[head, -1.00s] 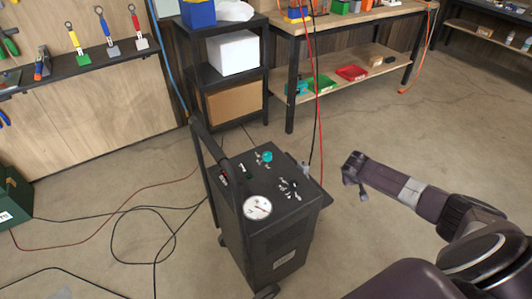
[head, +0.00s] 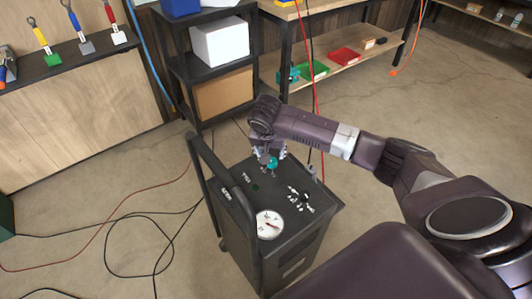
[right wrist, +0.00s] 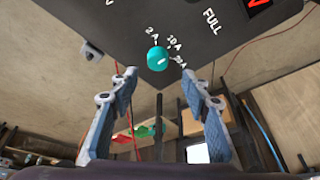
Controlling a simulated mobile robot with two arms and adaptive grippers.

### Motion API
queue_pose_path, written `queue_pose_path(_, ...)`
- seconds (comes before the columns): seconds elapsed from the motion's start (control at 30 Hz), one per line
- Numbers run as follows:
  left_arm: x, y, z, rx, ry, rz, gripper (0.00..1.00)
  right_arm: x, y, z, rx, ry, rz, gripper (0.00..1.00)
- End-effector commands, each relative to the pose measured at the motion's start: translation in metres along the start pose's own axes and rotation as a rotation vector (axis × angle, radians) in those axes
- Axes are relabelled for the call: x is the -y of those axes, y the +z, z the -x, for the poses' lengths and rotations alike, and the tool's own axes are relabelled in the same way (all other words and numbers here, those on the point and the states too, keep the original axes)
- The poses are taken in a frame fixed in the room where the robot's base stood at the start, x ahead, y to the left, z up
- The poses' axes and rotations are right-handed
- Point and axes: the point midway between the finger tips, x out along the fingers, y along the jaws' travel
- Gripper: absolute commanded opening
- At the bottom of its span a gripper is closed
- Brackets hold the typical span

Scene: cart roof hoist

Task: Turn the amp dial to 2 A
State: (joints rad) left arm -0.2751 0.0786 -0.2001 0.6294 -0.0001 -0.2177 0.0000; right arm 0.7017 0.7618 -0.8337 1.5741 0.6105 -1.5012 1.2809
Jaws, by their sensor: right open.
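The amp dial (head: 272,164) is a teal knob on the dark top panel of the cart (head: 235,181). It also shows in the right wrist view (right wrist: 156,57), with labels 2 A, 10 A and a third, blurred one around it. A white mark sits on the knob's lower right side, away from the 2 A label; its exact setting is hard to tell. My right gripper (head: 268,154) is above the panel at the dial. In the right wrist view its fingers (right wrist: 165,78) are open, one on each side of the dial, apart from it. My left gripper is not in view.
A white-faced gauge (head: 269,224) and white-marked controls (head: 300,199) are on the panel. The cart's dark handle (head: 222,172) rises along its left side. A black shelf (head: 184,64) stands behind. Cables (head: 140,222) lie on the floor at left.

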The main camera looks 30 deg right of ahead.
Motion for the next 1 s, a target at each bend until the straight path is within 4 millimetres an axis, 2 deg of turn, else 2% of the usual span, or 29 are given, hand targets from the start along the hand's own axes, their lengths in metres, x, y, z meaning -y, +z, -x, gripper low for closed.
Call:
queue_pose_path(0.3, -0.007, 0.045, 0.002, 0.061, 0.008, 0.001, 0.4, -0.001, 0.0, -0.048, 0.0, 0.003, 0.0, 0.43)
queue_pose_path(0.37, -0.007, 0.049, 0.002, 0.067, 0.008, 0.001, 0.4, -0.001, 0.0, -0.056, 0.0, 0.002, 0.0, 0.43)
queue_pose_path(0.47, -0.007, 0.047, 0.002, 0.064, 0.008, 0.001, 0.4, -0.001, 0.0, -0.066, -0.001, 0.002, 0.0, 0.43)
queue_pose_path(0.6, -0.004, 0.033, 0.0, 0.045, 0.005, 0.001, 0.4, -0.001, 0.0, -0.073, -0.001, 0.001, 0.001, 0.43)
queue_pose_path(0.73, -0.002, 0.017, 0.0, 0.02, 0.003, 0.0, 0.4, -0.001, -0.001, -0.074, -0.002, 0.0, 0.001, 0.43)
queue_pose_path(0.87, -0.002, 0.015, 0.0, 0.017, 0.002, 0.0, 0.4, -0.001, -0.001, -0.074, -0.002, 0.0, 0.001, 0.43)
queue_pose_path(1.0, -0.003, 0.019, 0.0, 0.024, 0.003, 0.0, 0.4, -0.001, 0.0, -0.074, -0.002, 0.0, 0.001, 0.3)
